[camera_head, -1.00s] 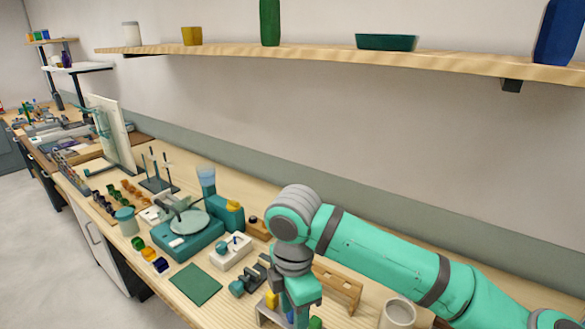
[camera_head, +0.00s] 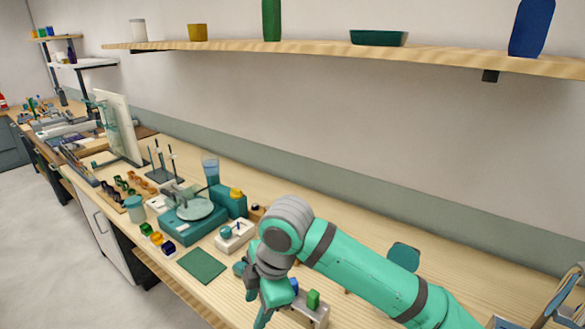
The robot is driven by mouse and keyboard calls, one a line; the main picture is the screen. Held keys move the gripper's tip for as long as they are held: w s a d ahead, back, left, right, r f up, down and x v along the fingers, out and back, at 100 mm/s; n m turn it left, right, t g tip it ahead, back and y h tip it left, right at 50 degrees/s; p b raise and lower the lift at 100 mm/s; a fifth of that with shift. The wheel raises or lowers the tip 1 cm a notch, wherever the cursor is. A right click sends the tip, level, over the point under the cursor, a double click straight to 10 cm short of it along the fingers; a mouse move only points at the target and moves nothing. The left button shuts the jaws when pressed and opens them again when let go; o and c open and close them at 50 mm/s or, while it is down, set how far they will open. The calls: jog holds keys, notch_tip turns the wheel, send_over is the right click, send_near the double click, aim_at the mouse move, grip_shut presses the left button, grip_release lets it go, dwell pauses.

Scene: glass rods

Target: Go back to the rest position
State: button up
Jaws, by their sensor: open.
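My gripper (camera_head: 256,311) hangs at the end of my teal arm, low in the picture, over the workbench (camera_head: 206,296) near its front edge. Its jaws are open and I see nothing between them. It is to the right of a dark green mat (camera_head: 202,265) and left of a small stand (camera_head: 318,316) that carries a green block (camera_head: 313,299) and a blue block (camera_head: 294,285). My arm partly hides the stand and the bench behind it. How high the gripper is above the bench is hard to tell.
A teal device with a round plate (camera_head: 194,210) and a white block with a teal knob (camera_head: 234,237) stand behind the mat. Small coloured jars (camera_head: 157,238) line the front edge. A wooden shelf (camera_head: 330,48) runs along the wall. The bench behind my arm looks fairly clear.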

jog(key=w+a+r+m+t+y, duration=0.2)
jog(key=a+m+t+y, duration=0.3)
jog(key=a, duration=0.4)
jog(key=w+a+r+m+t+y, duration=0.3)
jog(key=a+m+y, duration=0.1)
jog(key=a+y, duration=0.4)
jog(key=s+d+f+m+t+h, duration=0.3)
jog(key=s+d+f+m+h, duration=0.15)
jog(key=f, duration=0.25)
jog(key=s+d+f+m+t+h, duration=0.2)
jog(key=s+d+f+m+h, duration=0.15)
jog(key=f+m, duration=0.3)
jog(key=s+d+f+m+t+h, duration=0.3)
jog(key=s+d+f+m+h, duration=0.15)
jog(key=f, duration=0.25)
jog(key=s+d+f+h, duration=0.1)
jog(key=s+d, duration=0.3)
jog(key=s, duration=0.4)
jog(key=s+d+f+n+g+h, duration=0.1)
jog(key=s+d, duration=0.3)
jog(key=s, duration=0.4)
jog(key=s+d+f+n+h, duration=0.1)
jog(key=s+d+f, duration=0.2)
jog(key=s, duration=0.5)
jog(key=shift+s+d+g, duration=0.25)
jog(key=shift+d+g, duration=0.05)
jog(key=shift+d, duration=0.2)
